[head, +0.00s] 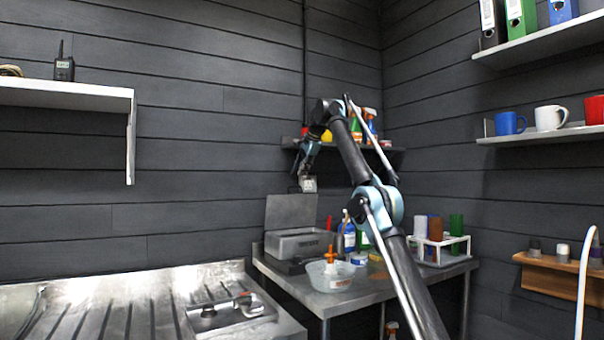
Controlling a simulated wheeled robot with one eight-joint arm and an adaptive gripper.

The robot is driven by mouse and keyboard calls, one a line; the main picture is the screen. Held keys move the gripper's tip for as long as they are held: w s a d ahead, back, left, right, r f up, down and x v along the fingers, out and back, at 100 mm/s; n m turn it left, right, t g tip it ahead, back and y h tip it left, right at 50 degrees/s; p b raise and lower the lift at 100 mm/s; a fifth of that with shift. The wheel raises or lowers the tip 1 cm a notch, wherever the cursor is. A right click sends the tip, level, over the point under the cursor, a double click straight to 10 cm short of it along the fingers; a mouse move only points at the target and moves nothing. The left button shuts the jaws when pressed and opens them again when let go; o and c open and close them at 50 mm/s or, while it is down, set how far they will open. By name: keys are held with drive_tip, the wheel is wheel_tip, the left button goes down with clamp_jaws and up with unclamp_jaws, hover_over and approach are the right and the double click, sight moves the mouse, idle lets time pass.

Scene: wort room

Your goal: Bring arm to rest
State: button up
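My arm reaches up from the lower right over the metal table (345,300) and bends down at its far end. My gripper (308,184) hangs at the end of the arm, above the grey metal box (300,244) with its raised lid. The gripper is small and far off here, so I cannot tell whether its fingers are open or shut.
A clear bowl (331,277) with an orange item, bottles (349,238) and a white rack (441,249) stand on the table. A shelf with spray bottles (370,122) is behind my arm. Mugs (549,118) sit on a right shelf. A steel drainboard (135,305) lies left.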

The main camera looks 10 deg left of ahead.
idle(0.4)
drive_tip(key=s+d+f+n+h, duration=0.1)
drive_tip(key=s+d+n+h, duration=0.35)
drive_tip(key=d, duration=1.05)
drive_tip(key=s+d+f+g+y, duration=0.2)
drive_tip(key=s+d+f, duration=0.9)
drive_tip(key=s+d, duration=0.4)
drive_tip(key=s+d+f+n, duration=0.2)
drive_tip(key=s+d+f, duration=0.2)
drive_tip(key=s+f, duration=0.9)
drive_tip(key=s+d+f+n+g+h, duration=0.1)
drive_tip(key=s+d+f, duration=0.4)
drive_tip(key=s+f, duration=0.8)
drive_tip(key=s+d+f+n+h, duration=0.1)
drive_tip(key=s+d+f, duration=0.4)
drive_tip(key=s+f, duration=0.7)
wheel_tip(320, 180, down, 6)
drive_tip(key=shift+s+d+n+g, duration=0.2)
drive_tip(key=shift+s+n+g, duration=0.2)
drive_tip(key=shift+n, duration=0.45)
drive_tip(key=shift+h, duration=0.25)
